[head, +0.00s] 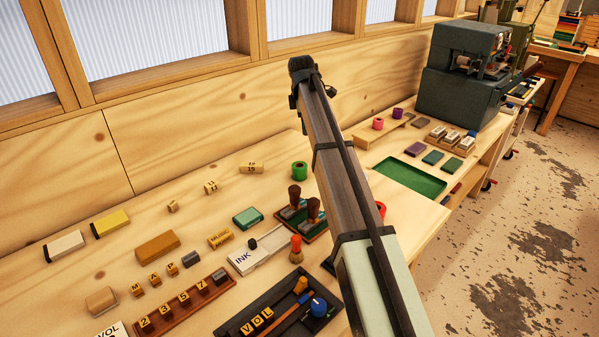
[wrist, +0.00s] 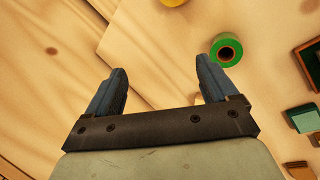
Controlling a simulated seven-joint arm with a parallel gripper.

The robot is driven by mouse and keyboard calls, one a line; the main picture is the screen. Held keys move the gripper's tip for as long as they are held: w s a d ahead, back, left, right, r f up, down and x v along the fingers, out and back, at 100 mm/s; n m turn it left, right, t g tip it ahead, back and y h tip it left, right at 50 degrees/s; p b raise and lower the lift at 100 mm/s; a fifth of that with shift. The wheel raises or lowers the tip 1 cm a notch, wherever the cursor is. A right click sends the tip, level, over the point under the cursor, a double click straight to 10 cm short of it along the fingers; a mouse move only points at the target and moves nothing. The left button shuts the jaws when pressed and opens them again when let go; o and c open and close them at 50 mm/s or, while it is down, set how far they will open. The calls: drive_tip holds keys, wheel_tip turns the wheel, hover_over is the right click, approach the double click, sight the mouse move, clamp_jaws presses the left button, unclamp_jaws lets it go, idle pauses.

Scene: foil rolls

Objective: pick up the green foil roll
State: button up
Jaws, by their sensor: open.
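The green foil roll (head: 300,171) stands on the wooden bench in the head view, left of my arm and behind two dark-handled stamps. In the wrist view the green foil roll (wrist: 216,42) shows from above as a ring with a dark hollow core. My gripper (wrist: 161,66) is open and nothing shows between its fingers. The roll lies just past the tip of the right finger, outside the gap. In the picture the fingertip is close to it; I cannot tell the height between them. The fingers are not clear in the head view.
A red roll (head: 381,208) is partly hidden by my arm. A stamp rack (head: 318,234), a teal block (head: 248,217) and an ink pad (head: 262,250) stand near the green roll. A green tray (head: 425,181) lies right of my arm. Bare wood surrounds the roll's left side.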

sight(300, 165)
drive_tip(key=s+a+f+m+g, duration=0.1)
drive_tip(key=s+m+g, duration=0.3)
drive_tip(key=s+m, duration=0.3)
drive_tip(key=shift+y, duration=0.3)
drive_tip(key=f, duration=1.4)
drive_tip(key=shift+a, duration=0.25)
drive_tip(key=c, duration=1.2)
